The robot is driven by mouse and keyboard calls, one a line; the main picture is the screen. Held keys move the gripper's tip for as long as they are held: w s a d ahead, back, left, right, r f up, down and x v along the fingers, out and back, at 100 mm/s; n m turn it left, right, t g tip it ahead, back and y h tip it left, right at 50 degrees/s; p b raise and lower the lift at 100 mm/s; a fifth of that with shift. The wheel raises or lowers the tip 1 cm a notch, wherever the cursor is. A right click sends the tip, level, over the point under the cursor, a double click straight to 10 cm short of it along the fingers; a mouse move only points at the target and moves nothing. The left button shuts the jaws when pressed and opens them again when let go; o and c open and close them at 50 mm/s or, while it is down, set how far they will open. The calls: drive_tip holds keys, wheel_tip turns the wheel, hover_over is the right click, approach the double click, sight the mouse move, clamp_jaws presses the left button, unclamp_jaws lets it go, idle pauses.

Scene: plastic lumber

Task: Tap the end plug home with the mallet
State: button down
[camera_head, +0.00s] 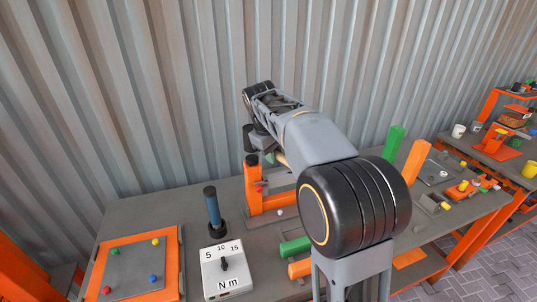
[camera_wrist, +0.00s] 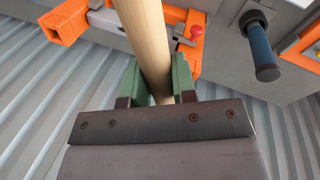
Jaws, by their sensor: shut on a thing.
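My gripper (camera_wrist: 157,78) is shut on a pale wooden handle (camera_wrist: 145,35), which passes between its green pads in the wrist view and runs out of the top. I take it for the mallet's handle; its head is not in the wrist view. In the head view a short piece of the handle (camera_head: 281,158) shows beside my arm, near an orange fixture (camera_head: 254,188) on the bench. The fixture also shows in the wrist view (camera_wrist: 68,20), with a red knob (camera_wrist: 197,31) nearby. I cannot pick out the end plug in either view.
A blue-handled tool (camera_head: 213,208) stands upright left of the fixture. A white torque box (camera_head: 226,268) and an orange-edged tray (camera_head: 174,262) lie in front. Green (camera_head: 393,143) and orange (camera_head: 414,162) bars stand at right. A corrugated wall rises behind the bench.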

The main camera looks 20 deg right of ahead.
drive_tip(key=shift+f+b, duration=1.25)
drive_tip(key=shift+f, duration=0.8)
wheel_tip(320, 180, up, 4)
drive_tip(key=p, duration=0.4)
drive_tip(key=shift+r, duration=0.15)
drive_tip(key=shift+f, duration=0.2)
drive_tip(key=shift+f, duration=0.1)
